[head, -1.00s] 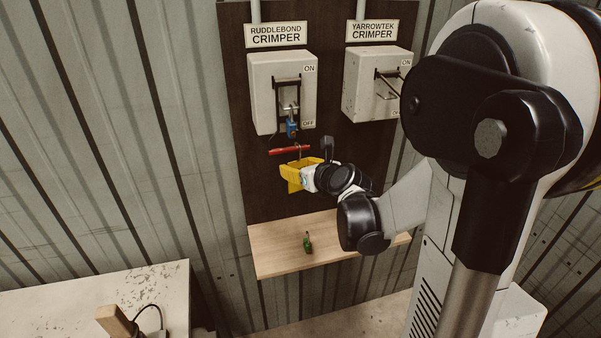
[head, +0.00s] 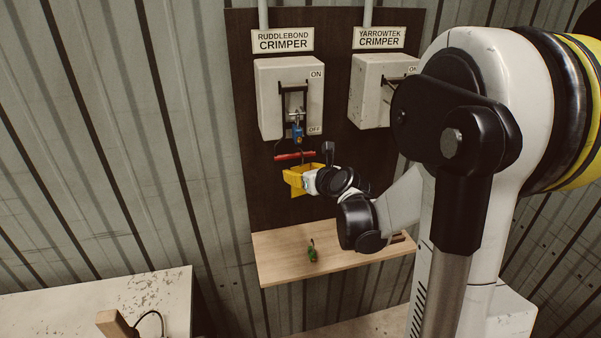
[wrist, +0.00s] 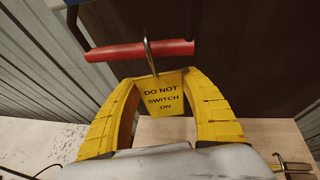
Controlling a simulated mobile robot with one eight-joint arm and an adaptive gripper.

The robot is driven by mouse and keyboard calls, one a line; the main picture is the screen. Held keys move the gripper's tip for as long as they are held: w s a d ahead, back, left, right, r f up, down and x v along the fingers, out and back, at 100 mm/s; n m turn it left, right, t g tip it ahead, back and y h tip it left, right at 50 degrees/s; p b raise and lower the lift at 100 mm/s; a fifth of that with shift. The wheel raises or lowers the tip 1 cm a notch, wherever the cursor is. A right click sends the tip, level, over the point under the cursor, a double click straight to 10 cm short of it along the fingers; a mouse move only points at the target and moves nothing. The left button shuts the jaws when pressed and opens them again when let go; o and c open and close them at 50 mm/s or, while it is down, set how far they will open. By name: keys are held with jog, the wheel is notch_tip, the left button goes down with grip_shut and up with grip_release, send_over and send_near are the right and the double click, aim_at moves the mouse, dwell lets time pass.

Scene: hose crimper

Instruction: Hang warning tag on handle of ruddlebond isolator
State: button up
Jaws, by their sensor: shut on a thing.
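The ruddlebond isolator (head: 270,105) is a pale box under its sign. Its dark handle (head: 281,100) ends below in a red crossbar (head: 293,156), which also shows in the wrist view (wrist: 112,52). My yellow gripper (head: 303,179) is just below the crossbar. In the wrist view my gripper (wrist: 160,82) is shut on the yellow warning tag (wrist: 162,98), marked "DO NOT SWITCH ON". The tag's metal hook (wrist: 151,58) rises across the near side of the crossbar. I cannot tell whether the hook goes around it. A blue padlock (head: 297,131) hangs at the handle.
The yarrowtek isolator (head: 368,97) is to the right on the same dark board (head: 256,190). A wooden shelf (head: 275,265) below holds a small green item (head: 312,254). A pale worn table (head: 150,292) stands at lower left.

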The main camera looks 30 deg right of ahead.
jog(key=o, duration=1.1)
jog(key=shift+s, duration=0.1)
jog(key=d+v, duration=0.1)
jog(key=v, duration=1.1)
jog(key=s+a+f+n+g+y+b, duration=0.1)
jog(key=s+a+f+n+g+b, duration=0.15)
jog(key=a+n, duration=0.5)
jog(key=s+a+f+n+g+y+b, duration=0.1)
jog(key=s+a+f+n+b, duration=0.1)
jog(key=a+f+n, duration=0.5)
jog(key=s+a+f+n+g+b, duration=0.1)
jog(key=s+n, duration=0.4)
jog(key=n, duration=0.6)
jog(key=s+a+f+n+g+b, duration=0.2)
jog(key=s+a+n+b, duration=0.2)
jog(key=n, duration=0.7)
jog(key=shift+s+f+h, duration=0.4)
jog(key=shift+s, duration=0.65)
